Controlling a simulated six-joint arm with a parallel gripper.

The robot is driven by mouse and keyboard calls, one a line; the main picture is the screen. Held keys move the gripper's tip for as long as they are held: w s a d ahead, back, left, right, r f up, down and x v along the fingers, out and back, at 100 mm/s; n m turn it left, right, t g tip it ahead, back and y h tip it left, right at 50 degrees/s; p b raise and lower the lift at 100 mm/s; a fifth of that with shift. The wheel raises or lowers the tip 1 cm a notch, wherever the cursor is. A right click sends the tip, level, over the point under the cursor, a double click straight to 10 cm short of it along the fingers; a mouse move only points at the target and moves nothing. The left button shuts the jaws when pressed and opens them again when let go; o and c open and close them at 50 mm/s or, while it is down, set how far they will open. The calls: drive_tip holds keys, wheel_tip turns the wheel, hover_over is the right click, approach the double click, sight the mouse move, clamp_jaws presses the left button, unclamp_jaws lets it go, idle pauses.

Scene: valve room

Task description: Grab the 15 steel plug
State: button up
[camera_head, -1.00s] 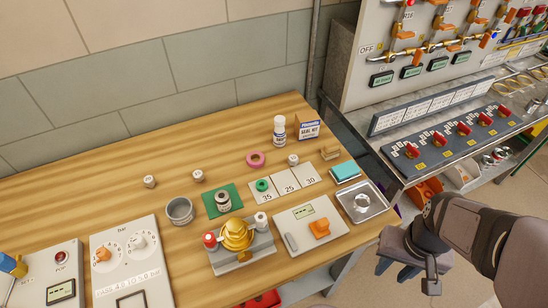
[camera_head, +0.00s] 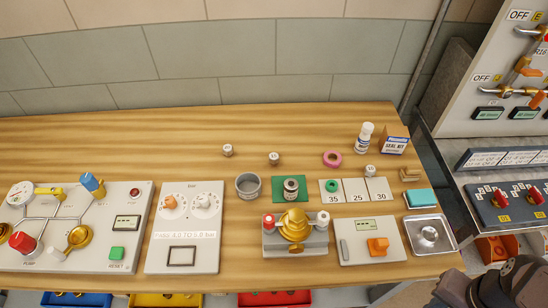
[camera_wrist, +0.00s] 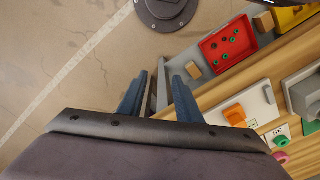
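Three small steel plugs with pale tops stand upright on the wooden bench in the head view: a left plug (camera_head: 227,150), a middle plug (camera_head: 274,158) and a right plug (camera_head: 370,171) just behind the number cards. Their markings are too small to read, so I cannot tell which is the 15. My gripper (camera_wrist: 158,88) is open and empty in the wrist view, its two blue fingers apart above the floor beside the bench. It is away from all three plugs. In the head view only part of my arm shows at the bottom right.
A grey cup (camera_head: 248,186), a green mat (camera_head: 277,196) bearing a steel part, and a brass-domed fixture (camera_head: 294,233) stand mid-bench. A scale (camera_head: 360,251) and metal tray (camera_head: 416,245) are at the right front. A white bottle (camera_head: 365,138) stands behind. The back left bench is clear.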

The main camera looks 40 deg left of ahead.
idle(0.4)
drive_tip(key=o, duration=0.5)
drive_tip(key=shift+c, duration=0.2)
